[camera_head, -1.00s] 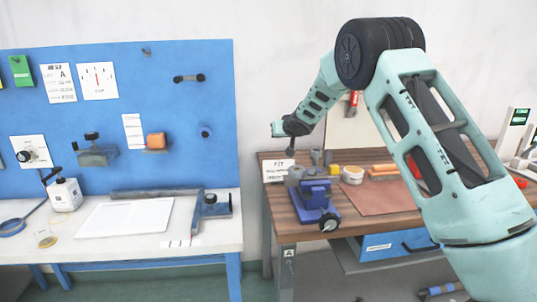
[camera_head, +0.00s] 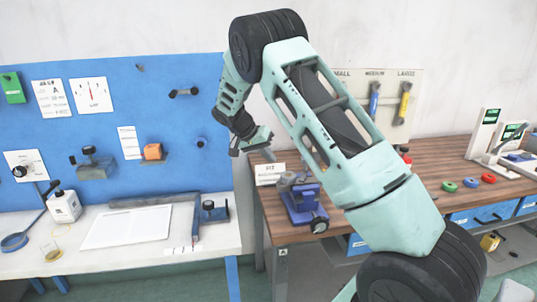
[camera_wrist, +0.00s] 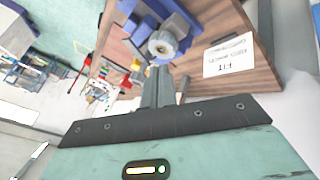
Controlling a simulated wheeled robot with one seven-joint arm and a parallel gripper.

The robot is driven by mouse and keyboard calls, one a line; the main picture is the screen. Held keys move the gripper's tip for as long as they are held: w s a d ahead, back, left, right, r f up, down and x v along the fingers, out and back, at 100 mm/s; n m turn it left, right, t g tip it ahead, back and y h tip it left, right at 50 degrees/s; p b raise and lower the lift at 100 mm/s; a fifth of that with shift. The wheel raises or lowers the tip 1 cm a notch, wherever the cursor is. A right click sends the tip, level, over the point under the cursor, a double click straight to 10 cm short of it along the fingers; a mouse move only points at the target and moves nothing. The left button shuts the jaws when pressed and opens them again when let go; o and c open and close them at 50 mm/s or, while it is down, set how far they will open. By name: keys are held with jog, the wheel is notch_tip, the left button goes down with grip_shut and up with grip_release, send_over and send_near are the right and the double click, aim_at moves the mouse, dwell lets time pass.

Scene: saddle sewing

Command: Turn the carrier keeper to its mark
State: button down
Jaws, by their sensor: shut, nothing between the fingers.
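I cannot tell for sure which part is the carrier keeper. A blue vise-like fixture (camera_head: 303,205) with a grey round end stands at the left front of the wooden bench. It also shows at the top of the wrist view (camera_wrist: 150,20), with a grey round knob (camera_wrist: 163,45) facing the camera. My gripper (camera_wrist: 165,72) is shut and empty, its fingers pointing toward that knob, apparently apart from it. In the head view my gripper is above and left of the fixture, beside the FIT card (camera_head: 270,174). A pointer card (camera_head: 90,95) hangs on the blue pegboard.
The wooden bench (camera_head: 440,170) carries red, green and blue rings (camera_head: 470,182) and a white device at right. The white table (camera_head: 90,255) at left holds a bottle (camera_head: 65,205), a white sheet and a blue clamp (camera_head: 213,213). A gap separates the tables.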

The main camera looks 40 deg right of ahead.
aim_at(303, 177)
jog(key=p+x, duration=0.2)
jog(key=x, duration=0.5)
jog(key=shift+d+r+p, duration=0.1)
jog(key=shift+p, duration=0.2)
jog(key=s+p, duration=0.1)
jog(key=s+d, duration=0.1)
jog(key=s, duration=0.1)
jog(key=shift+d+p, duration=0.3)
jog(key=shift+p, duration=0.1)
jog(key=shift+s+d+f, duration=0.2)
jog(key=shift+s+f, duration=0.05)
jog(key=shift+s, duration=0.05)
jog(key=shift+s+f+n+t+b, duration=0.1)
jog(key=shift+s+n+t+b, duration=0.65)
jog(key=shift+b, duration=0.9)
jog(key=n+b, duration=0.1)
jog(key=b, duration=0.1)
jog(key=n+t+b, duration=0.1)
jog(key=shift+s+d+f+h+b, duration=0.1)
jog(key=shift+s+f+h+b, duration=0.1)
jog(key=shift+s+h+b, duration=0.15)
jog(key=n+b, duration=0.1)
jog(key=s+n+t+b, duration=0.1)
jog(key=b, duration=0.1)
jog(key=shift+d+r, duration=0.15)
jog(key=shift+s+r+n, duration=0.1)
jog(key=shift+n, duration=0.15)
jog(key=shift+d+t, duration=0.1)
jog(key=shift+t, duration=0.15)
